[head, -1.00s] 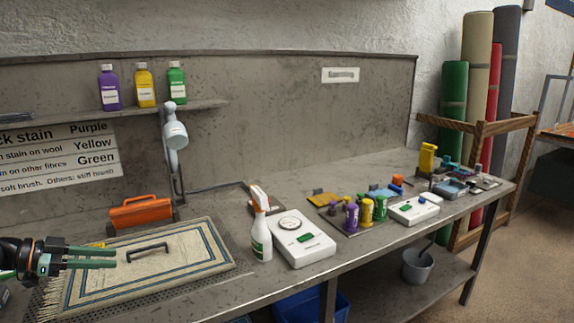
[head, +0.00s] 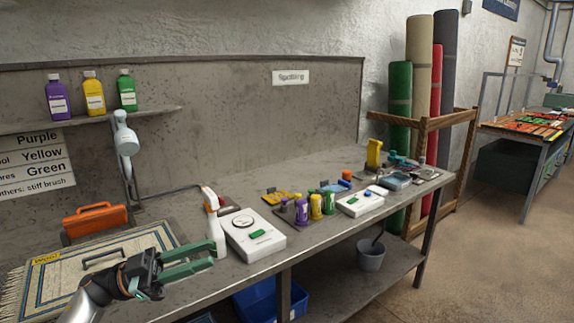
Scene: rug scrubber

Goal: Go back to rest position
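My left gripper (head: 211,254) is in the lower left of the head view, with its arm coming in from the bottom left. Its two green fingers point right with a gap between them, and nothing shows in the gap. It appears above the front edge of the bench, in front of the white spray bottle (head: 213,222) and just right of the rug (head: 75,262). The rug lies flat on the bench with a dark handle-shaped piece (head: 103,256) on it. My forearm hides part of the rug. My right gripper is not in view.
A white scale (head: 252,238), small purple, yellow and green bottles (head: 316,206) and a second white device (head: 360,204) stand along the bench (head: 330,240). Rolled rugs (head: 418,90) stand at right; floor (head: 480,260) is clear.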

